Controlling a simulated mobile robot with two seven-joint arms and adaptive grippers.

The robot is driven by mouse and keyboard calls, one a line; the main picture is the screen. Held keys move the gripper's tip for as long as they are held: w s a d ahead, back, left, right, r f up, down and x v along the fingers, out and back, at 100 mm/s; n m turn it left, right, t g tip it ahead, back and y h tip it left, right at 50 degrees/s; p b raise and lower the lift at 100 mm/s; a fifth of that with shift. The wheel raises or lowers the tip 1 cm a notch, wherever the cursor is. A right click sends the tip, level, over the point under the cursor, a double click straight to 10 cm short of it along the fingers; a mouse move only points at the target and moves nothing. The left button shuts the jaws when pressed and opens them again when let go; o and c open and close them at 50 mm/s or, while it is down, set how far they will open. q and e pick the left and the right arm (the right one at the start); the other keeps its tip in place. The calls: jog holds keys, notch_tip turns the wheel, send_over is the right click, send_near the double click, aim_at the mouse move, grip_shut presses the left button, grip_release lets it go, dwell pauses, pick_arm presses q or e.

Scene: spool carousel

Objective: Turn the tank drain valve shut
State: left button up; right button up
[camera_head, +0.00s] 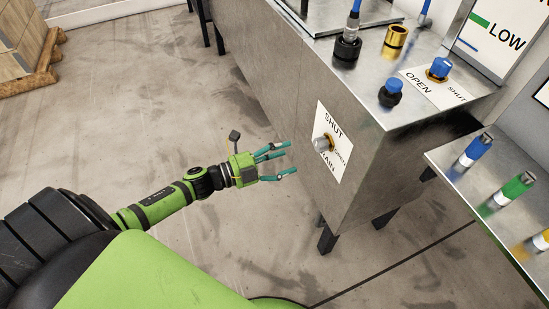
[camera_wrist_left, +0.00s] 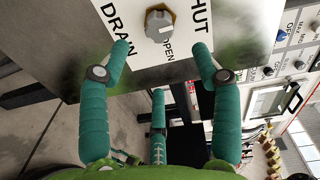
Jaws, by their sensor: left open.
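The drain valve (camera_head: 321,144) is a small grey knob with a brass collar on the side of the metal tank (camera_head: 262,62). A white label (camera_head: 338,164) around it reads SHUT, OPEN and DRAIN. My left gripper (camera_head: 289,158) is open and empty, just left of the knob and apart from it, its fingers pointing toward the panel. In the left wrist view the knob (camera_wrist_left: 158,25) sits at the top, between and beyond the two outer fingertips (camera_wrist_left: 161,50). My right gripper is in neither view.
On the tank top are a blue-handled valve (camera_head: 440,68) with an OPEN/SHUT label, a blue-topped black knob (camera_head: 391,92), a brass fitting (camera_head: 395,40) and a black fitting (camera_head: 347,48). A side shelf (camera_head: 455,180) holds coloured cylinders. Floor (camera_head: 130,110) left of the tank is clear.

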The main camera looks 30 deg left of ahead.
pick_arm(q)
jog(key=shift+v, duration=1.2)
